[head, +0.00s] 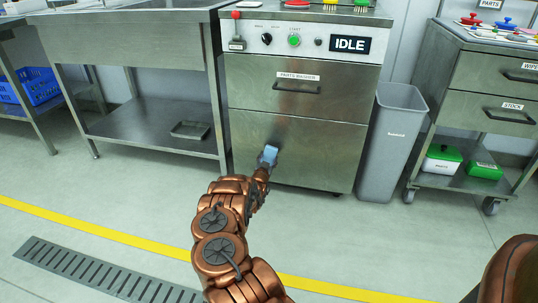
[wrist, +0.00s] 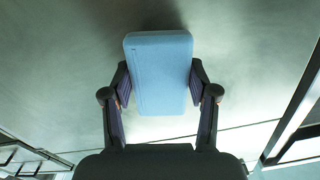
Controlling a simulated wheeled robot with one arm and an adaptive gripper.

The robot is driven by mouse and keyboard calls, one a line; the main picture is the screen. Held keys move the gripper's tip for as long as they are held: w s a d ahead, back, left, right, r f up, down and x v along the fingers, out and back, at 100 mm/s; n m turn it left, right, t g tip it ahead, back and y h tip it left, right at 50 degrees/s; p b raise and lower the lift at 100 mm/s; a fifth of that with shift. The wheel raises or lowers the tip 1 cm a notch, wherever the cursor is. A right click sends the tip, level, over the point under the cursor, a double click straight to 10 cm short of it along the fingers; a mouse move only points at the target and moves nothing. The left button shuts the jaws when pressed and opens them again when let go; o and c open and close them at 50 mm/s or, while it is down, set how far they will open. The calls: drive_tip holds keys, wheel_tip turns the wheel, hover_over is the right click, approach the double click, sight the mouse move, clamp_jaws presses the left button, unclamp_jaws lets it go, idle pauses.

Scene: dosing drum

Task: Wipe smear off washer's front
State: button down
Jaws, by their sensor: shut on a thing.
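The parts washer (head: 290,98) is a steel cabinet with a drawer handle, a control panel and a display reading IDLE. My gripper (head: 265,168) is in front of its lower panel, left of the panel's middle. It is shut on a light blue wiping block (head: 269,155), gripped by its two sides in the wrist view (wrist: 160,75). The block's far end is at or very near the steel; I cannot tell whether it touches. A faint dark patch (head: 281,132) shows on the panel just above the block; it may be smear or shadow.
A grey bin (head: 392,140) stands close to the washer's right side. Further right is a wheeled steel cart (head: 485,105) with drawers and green-lidded boxes below. A steel sink table (head: 140,60) stands on the left. The floor in front is open, with a yellow line (head: 120,238) and a drain grate (head: 95,270).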

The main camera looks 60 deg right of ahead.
drive_tip(key=shift+p+v, duration=1.25)
drive_tip(key=shift+v, duration=1.45)
